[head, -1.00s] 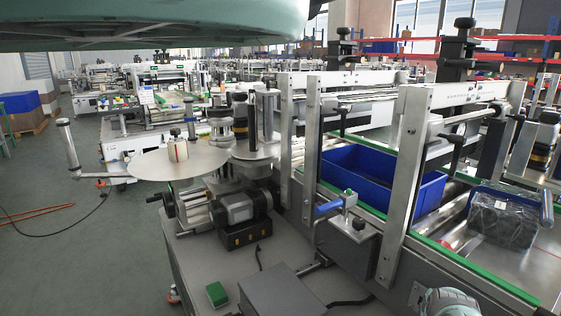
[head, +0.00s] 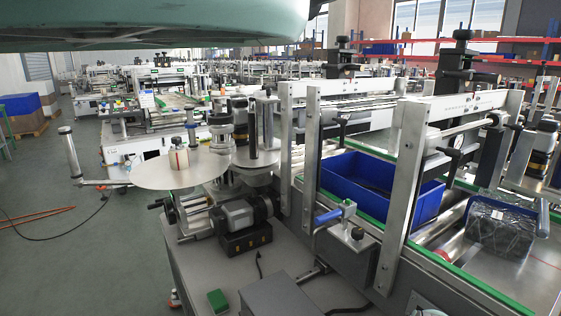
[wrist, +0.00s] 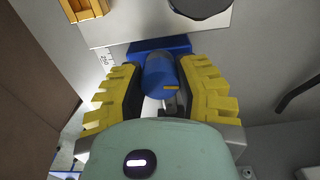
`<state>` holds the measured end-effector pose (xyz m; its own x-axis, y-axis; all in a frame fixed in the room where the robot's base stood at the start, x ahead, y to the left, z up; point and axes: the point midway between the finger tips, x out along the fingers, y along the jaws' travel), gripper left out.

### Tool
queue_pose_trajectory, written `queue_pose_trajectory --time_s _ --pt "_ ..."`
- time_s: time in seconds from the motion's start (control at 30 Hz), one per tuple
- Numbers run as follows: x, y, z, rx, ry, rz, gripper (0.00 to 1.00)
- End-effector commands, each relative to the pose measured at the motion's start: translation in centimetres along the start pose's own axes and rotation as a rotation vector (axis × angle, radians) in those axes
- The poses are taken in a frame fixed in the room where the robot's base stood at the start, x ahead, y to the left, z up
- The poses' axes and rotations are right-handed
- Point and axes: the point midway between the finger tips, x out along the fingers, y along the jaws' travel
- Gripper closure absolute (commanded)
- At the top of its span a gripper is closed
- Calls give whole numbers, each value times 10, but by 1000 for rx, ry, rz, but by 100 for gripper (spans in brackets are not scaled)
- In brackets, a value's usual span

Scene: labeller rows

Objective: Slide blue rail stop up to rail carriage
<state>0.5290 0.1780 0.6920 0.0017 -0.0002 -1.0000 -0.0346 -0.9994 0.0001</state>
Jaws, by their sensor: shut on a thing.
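The blue rail stop (wrist: 160,74) is in the wrist view, with a rounded blue body and a wider blue part behind it. My gripper (wrist: 161,88) has its yellow ribbed fingers on either side of the rounded body and is shut on it. A pale scale strip with small marks (wrist: 107,58) runs beside the left finger. Beyond the stop lies a light grey plate (wrist: 140,25) with a dark round part; I cannot tell whether this is the rail carriage. The gripper's fingers and the stop cannot be made out in the head view.
An orange-yellow block (wrist: 85,8) stands at the upper left of the wrist view, and a dark curved handle or cable (wrist: 298,93) is at the right. In the head view, a blue crate (head: 345,186) and a dark wrapped block (head: 500,232) sit on the labelling line.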

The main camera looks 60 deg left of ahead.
Motion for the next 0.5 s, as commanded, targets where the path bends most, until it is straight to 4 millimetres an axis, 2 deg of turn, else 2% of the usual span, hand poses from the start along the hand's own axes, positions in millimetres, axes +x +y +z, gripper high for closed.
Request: queue_pose_trajectory --time_s 0.2,0.5 --pt "0 -1 12 -4 -7 0 100" --pt "1 -1 13 -4 -6 1 100"
